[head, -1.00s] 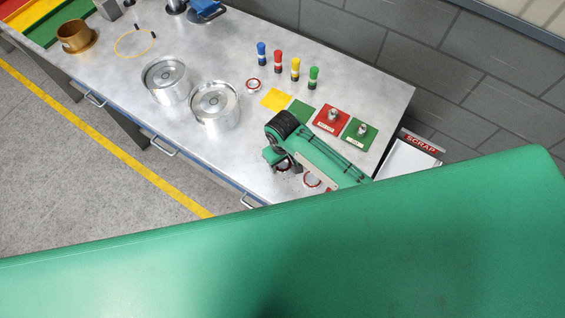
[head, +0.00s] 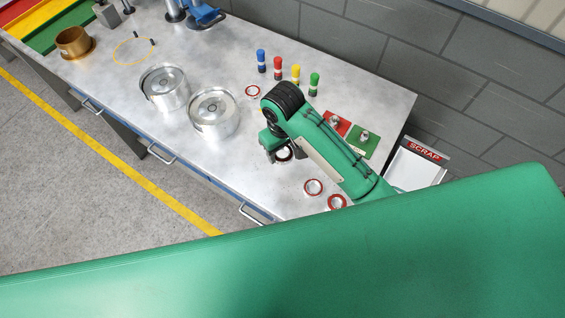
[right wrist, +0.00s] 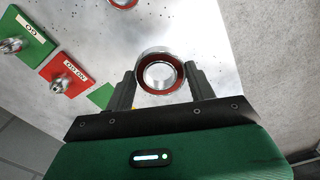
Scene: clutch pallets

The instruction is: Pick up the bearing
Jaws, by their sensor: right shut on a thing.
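My right gripper (head: 276,152) is over the front part of the bench. In the right wrist view its two fingers (right wrist: 160,88) are shut on a bearing, a steel ring with a dark red seal (right wrist: 160,72). The held bearing also shows partly under the gripper in the head view (head: 285,155); its height above the bench is hard to tell. Two more red-ringed bearings, one (head: 313,187) and another (head: 337,202), lie near the front edge. A further bearing (head: 252,92) lies near the coloured bottles. My left gripper is not in view.
Two round metal housings (head: 214,112) (head: 164,86) stand left of the gripper. Blue, red, yellow and green bottles (head: 278,68) stand behind. Red (head: 336,122) and green (head: 361,140) plates with knobs lie at the right, near a scrap bin (head: 418,165).

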